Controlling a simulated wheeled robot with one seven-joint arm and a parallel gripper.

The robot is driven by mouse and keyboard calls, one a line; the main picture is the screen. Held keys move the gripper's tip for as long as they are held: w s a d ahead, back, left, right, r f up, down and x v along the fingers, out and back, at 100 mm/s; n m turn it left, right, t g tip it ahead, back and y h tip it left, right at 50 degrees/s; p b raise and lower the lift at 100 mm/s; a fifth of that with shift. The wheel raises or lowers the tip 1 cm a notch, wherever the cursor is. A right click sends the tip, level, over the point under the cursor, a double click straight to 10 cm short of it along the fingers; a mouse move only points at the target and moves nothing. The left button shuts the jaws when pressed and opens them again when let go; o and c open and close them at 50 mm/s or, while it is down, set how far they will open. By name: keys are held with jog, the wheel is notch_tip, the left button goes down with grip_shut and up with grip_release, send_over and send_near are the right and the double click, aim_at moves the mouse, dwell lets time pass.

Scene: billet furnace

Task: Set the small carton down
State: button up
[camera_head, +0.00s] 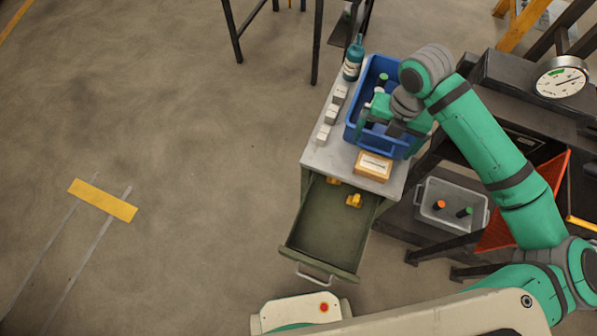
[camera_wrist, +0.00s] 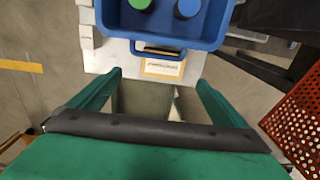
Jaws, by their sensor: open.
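The small carton (camera_head: 373,166), tan with a white label, rests on the grey cabinet top near its front edge, just in front of the blue bin. It also shows in the wrist view (camera_wrist: 163,68), beyond my fingertips. My gripper (camera_head: 388,136) is open and sits over the blue bin area in the head view, apart from the carton. In the wrist view my two green fingers (camera_wrist: 158,82) are spread wide with nothing between them. My arm hides part of the bin in the head view.
The blue bin (camera_head: 407,151) holds capped items. A teal bottle (camera_head: 353,60) and three white blocks (camera_head: 331,114) stand left of it. An open green drawer (camera_head: 325,228) with yellow pieces juts out below. A grey crate (camera_head: 425,217) stands at right. Floor at left is clear.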

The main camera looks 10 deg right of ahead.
jog(key=w+a+r+m+t+y, duration=0.2)
jog(key=w+a+t+y, duration=0.1)
jog(key=w+a, duration=0.65)
jog(key=w+a+r+m+t+y, duration=0.1)
jog(key=w+a+r+t+y, duration=0.15)
jog(key=w+a, duration=0.65)
jog(key=a+r+m+t+y, duration=0.2)
jog(key=a+r+m+t, duration=0.15)
jog(key=a+m, duration=0.4)
jog(key=a+r+m+t+y, duration=0.25)
jog(key=a+m+t, duration=0.2)
jog(key=a, duration=0.65)
jog(key=s+d+f+m+t+h, duration=0.25)
jog(key=s+f+m+h, duration=0.75)
jog(key=s+f+m, duration=0.7)
jog(key=s+d+n, duration=0.1)
jog(key=s+d, duration=0.2)
jog(key=s, duration=0.9)
jog(key=s+d+n, duration=0.1)
jog(key=s+d, duration=0.3)
jog(key=s, duration=0.8)
jog(key=shift+f+g, duration=0.3)
jog(key=shift+g, duration=0.1)
jog(key=shift+a, duration=0.1)
